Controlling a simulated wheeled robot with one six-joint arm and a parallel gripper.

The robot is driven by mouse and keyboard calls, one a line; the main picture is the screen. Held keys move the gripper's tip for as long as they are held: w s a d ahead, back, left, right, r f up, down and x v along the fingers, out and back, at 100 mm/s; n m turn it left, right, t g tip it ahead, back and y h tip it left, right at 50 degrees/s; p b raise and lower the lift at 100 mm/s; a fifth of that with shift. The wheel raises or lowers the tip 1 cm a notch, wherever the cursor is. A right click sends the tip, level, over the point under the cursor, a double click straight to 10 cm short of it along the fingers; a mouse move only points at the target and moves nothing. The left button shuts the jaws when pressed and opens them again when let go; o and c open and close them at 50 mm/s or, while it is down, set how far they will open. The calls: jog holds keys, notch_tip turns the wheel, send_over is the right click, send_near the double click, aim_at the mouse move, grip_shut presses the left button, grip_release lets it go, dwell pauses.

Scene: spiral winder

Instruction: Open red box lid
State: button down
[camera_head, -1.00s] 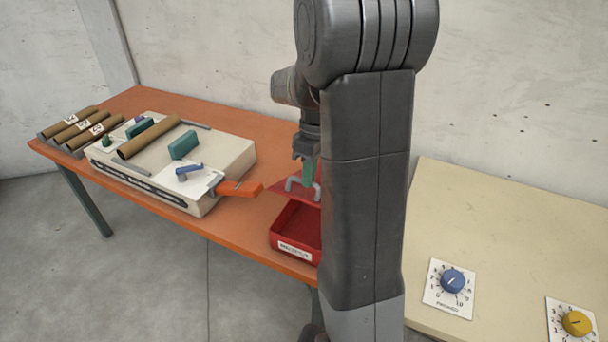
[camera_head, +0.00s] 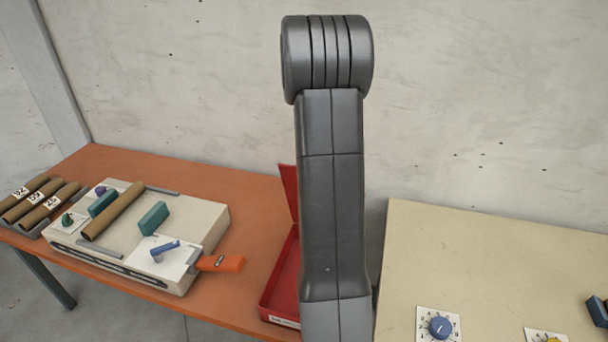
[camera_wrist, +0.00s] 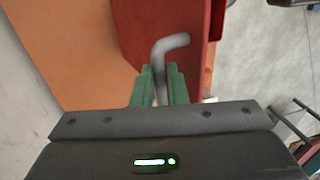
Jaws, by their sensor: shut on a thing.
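The red box (camera_head: 270,296) stands on the orange table, partly hidden behind my arm in the head view. Its red lid (camera_head: 287,190) is raised and stands steeply up at the back of the box, and only its left strip shows there. In the wrist view my gripper (camera_wrist: 160,82) has its green fingers shut on the grey lid handle (camera_wrist: 172,44). The red lid surface (camera_wrist: 192,72) is just beyond the handle. My gripper and the handle are hidden behind my arm in the head view.
Left of the box, a cream winder machine (camera_head: 208,215) has an orange lever (camera_head: 222,263) pointing toward the box. Brown tubes (camera_head: 40,200) lie at the far left. A cream panel (camera_head: 480,260) with a blue knob (camera_head: 440,327) is at right. A wall is behind.

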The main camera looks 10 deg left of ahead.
jog(key=w+d+f, duration=0.1)
jog(key=w+f, duration=0.1)
jog(key=w, duration=1.2)
jog(key=shift+d, duration=0.1)
jog(key=c, duration=1.8)
grip_release()
jog(key=o, duration=0.3)
jog(key=shift+w, duration=0.1)
jog(key=shift+o, duration=0.2)
notch_tip(320, 180, up, 8)
jog(key=w, duration=0.1)
jog(key=shift+w+f, duration=0.25)
jog(key=shift+w, duration=0.05)
